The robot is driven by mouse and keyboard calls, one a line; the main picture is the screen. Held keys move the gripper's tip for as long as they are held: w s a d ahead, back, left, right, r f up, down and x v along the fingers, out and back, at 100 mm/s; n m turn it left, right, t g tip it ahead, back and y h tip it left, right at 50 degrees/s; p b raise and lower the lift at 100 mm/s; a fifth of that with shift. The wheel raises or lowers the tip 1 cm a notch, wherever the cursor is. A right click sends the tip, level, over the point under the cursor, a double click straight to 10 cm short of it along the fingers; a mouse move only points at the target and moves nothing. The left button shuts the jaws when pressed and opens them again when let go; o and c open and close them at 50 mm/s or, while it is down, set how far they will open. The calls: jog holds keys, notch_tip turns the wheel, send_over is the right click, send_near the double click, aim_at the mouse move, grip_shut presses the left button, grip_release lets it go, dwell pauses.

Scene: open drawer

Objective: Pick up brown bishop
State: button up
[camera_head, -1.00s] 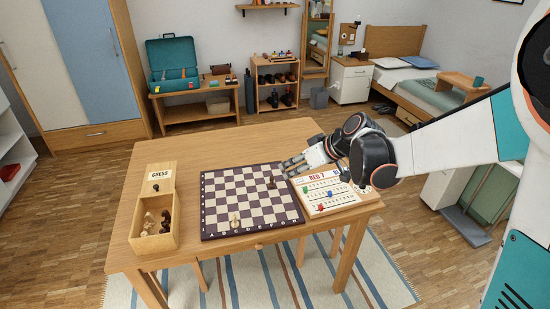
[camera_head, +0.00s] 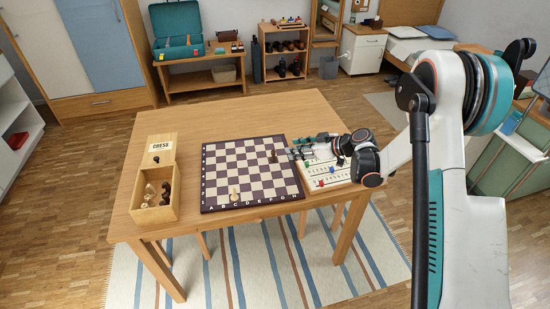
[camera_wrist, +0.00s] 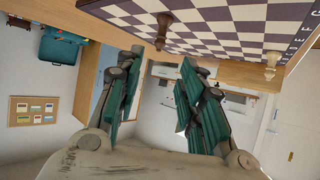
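A dark brown chess piece (camera_head: 274,156), which looks like the brown bishop, stands upright on the right part of the chessboard (camera_head: 206,190). It also shows in the wrist view (camera_wrist: 162,32), in front of the fingers and above them in the picture. My gripper (camera_head: 296,147) is at the board's right edge, just right of the piece. In the wrist view my gripper (camera_wrist: 158,65) has its two green fingers spread with nothing between them. The fingers are apart from the piece.
A light piece (camera_head: 234,194) stands near the board's front edge. A white game board (camera_head: 325,176) with coloured pegs lies under my gripper at right. An open wooden chess box (camera_head: 152,210) with several pieces stands at left. The table's back half (camera_head: 215,115) is clear.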

aim_at(274, 150)
jog(key=b+x, duration=0.1)
jog(key=x, duration=0.4)
jog(key=shift+f, duration=0.1)
jog(key=shift+r+b+x, duration=0.15)
jog(key=shift+b+x, duration=0.65)
jog(key=shift+x, duration=0.8)
jog(key=shift+r+b+x, duration=0.15)
jog(key=shift+b+x, duration=0.65)
jog(key=shift+x, duration=0.85)
jog(key=shift+w+a, duration=0.1)
jog(key=shift+r, duration=0.1)
jog(key=shift+c, duration=0.3)
grip_shut()
